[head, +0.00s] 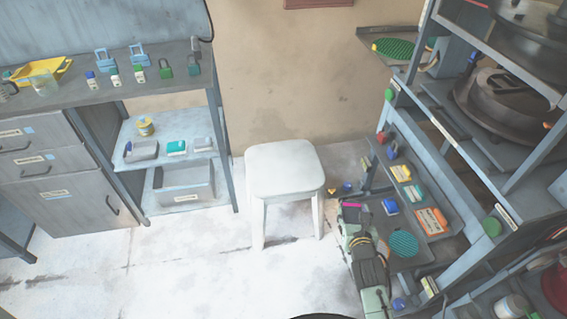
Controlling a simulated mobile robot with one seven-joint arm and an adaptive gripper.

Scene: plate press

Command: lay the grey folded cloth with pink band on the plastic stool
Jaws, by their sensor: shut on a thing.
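The white plastic stool (285,165) stands on the floor in the middle, with its square seat bare. My arm reaches up from the lower right, and my gripper (352,222) is at its far end, to the right of the stool and apart from it in the picture. A small piece of the grey folded cloth with its pink band (352,206) shows at the gripper's tip. The gripper is shut on it. Most of the cloth and the fingertips are too small or hidden to make out.
A rack (447,220) with trays, small boxes and a green round pad (403,243) stands close on the right. A workbench with drawers (50,165) and shelves (170,154) is at the left. The floor (190,265) before the stool is clear.

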